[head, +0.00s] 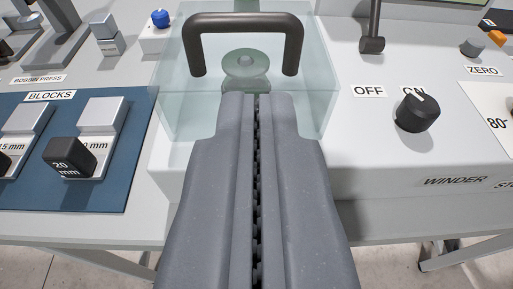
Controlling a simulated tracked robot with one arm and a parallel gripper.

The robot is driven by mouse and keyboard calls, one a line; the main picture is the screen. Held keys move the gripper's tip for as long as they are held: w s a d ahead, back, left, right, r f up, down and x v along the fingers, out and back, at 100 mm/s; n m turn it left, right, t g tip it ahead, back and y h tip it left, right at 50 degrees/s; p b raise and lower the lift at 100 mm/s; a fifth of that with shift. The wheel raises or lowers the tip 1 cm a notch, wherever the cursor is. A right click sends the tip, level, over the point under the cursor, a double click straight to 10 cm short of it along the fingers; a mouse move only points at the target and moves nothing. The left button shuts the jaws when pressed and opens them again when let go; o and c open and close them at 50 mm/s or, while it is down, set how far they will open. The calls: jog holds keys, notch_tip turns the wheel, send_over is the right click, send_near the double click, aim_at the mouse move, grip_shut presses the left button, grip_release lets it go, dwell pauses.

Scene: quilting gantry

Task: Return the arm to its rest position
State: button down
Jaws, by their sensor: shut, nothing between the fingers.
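My gripper (257,98) is shut and empty. Its two long grey fingers lie together and point away from me in the middle of the head view. The fingertips overlap the front of a clear box (325,75) in the picture; I cannot tell whether they touch it. The box has a dark handle (247,22), and a bobbin-like round piece (246,66) shows inside it. The fingers hide the lower middle of the box.
At left, a blue mat (65,190) marked BLOCKS holds metal stands and a black 20 mm block (78,157). At right is the white WINDER housing (365,165) with a black OFF/ON knob (417,112) and a dark lever (373,42). A blue knob (160,17) stands upper left.

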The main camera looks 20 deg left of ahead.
jog(key=shift+d, duration=0.1)
jog(key=w+d+r+m+h+p, duration=0.2)
jog(key=d+r+p, duration=0.1)
jog(key=r, duration=0.4)
jog(key=w+d+r+m+h+p, duration=0.1)
jog(key=d+r+m+h+p, duration=0.15)
jog(key=r, duration=0.35)
jog(key=a+r+p, duration=0.1)
jog(key=a+r, duration=0.2)
jog(key=r, duration=0.4)
jog(key=a+r+t+p, duration=0.1)
jog(key=a+r, duration=0.3)
jog(key=r, duration=0.3)
jog(key=s+a+r+h+p, duration=0.1)
jog(key=a+r, duration=0.3)
jog(key=r, duration=0.3)
jog(key=shift+a+r, duration=0.25)
jog(key=shift+r, duration=0.1)
jog(key=shift+s+d, duration=0.1)
